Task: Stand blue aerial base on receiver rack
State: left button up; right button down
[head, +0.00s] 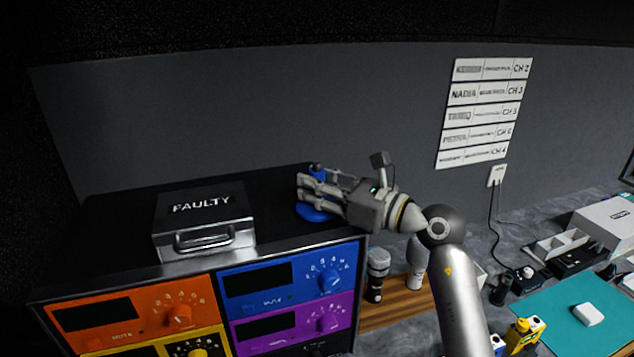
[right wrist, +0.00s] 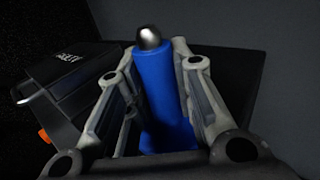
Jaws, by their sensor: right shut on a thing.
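The blue aerial base (head: 313,212) is at the right part of the top of the receiver rack (head: 280,232). Its round blue foot shows below my right gripper (head: 318,190), and its blue top shows just above the fingers. In the right wrist view the blue shaft (right wrist: 164,95) with a silver rounded tip stands between the two fingers, which are shut on it. It looks upright. The foot appears to be on or just above the rack top; I cannot tell whether it touches. My left gripper is not in view.
A FAULTY case (head: 203,222) with a silver front sits on the rack, left of the aerial base. A teal mat (head: 560,312) and white boxes lie further right. The rack top behind is clear.

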jog(key=shift+w+f, duration=0.1)
jog(key=shift+f, duration=0.05)
jog(key=c, duration=1.3)
grip_release()
jog(key=shift+o, duration=0.2)
jog(key=shift+r, duration=0.2)
jog(key=b+v, duration=0.4)
jog(key=v, duration=0.8)
jog(key=shift+d, duration=0.1)
